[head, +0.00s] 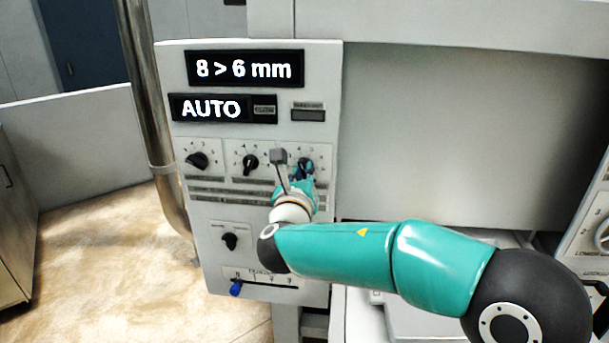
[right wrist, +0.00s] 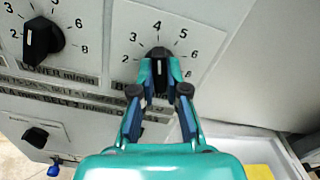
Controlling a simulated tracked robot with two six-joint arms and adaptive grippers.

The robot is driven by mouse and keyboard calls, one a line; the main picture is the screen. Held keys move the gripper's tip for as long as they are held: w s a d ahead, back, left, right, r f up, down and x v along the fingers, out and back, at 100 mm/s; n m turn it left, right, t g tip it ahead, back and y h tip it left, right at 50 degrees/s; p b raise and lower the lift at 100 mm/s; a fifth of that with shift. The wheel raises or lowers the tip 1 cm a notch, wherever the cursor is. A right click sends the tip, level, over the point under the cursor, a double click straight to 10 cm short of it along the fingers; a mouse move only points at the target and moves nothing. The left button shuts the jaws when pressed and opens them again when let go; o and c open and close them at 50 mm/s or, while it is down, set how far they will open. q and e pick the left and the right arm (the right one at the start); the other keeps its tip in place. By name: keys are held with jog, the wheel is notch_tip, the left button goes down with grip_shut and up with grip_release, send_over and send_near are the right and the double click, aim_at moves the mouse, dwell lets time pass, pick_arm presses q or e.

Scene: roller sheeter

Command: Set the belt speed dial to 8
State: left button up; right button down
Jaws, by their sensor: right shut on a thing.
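The control panel shows three black dials in a row. My right gripper (head: 303,172) reaches the rightmost dial (right wrist: 159,52). In the right wrist view my right gripper (right wrist: 158,88) is shut on this dial's knob, with a blue-padded finger on each side. Its scale runs from 2 at the lower left, over 4 at the top, to 8 at the lower right. The knob's pointer looks roughly upward, near 4; the fingers partly hide the knob. The label beneath is partly covered, so I cannot read it. My left gripper is not in view.
The neighbouring middle dial (head: 250,163) and the left dial (head: 197,160) sit beside it. Below are a lower knob (head: 229,241) and a blue-handled slider (head: 236,289). Displays (head: 245,68) above read "8 > 6 mm" and "AUTO". A metal post (head: 150,110) stands left of the panel.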

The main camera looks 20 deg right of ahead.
jog(key=shift+f+m+b, duration=0.2)
jog(key=shift+m+b, duration=0.2)
jog(key=shift+b, duration=0.3)
jog(key=m+b, duration=1.1)
jog(key=b, duration=0.2)
jog(key=shift+f, duration=0.1)
jog(key=m+b, duration=0.2)
jog(key=m, duration=0.1)
jog(key=shift+b, duration=0.3)
jog(key=m+b, duration=0.2)
jog(key=m, duration=0.1)
jog(key=shift+m+b, duration=0.3)
jog(key=m+b, duration=0.2)
jog(key=m, duration=0.3)
jog(key=shift+w+a+b, duration=0.1)
jog(key=shift+b, duration=0.3)
jog(key=shift+m, duration=0.3)
jog(key=c, duration=1.2)
grip_release()
jog(key=shift+r, duration=0.25)
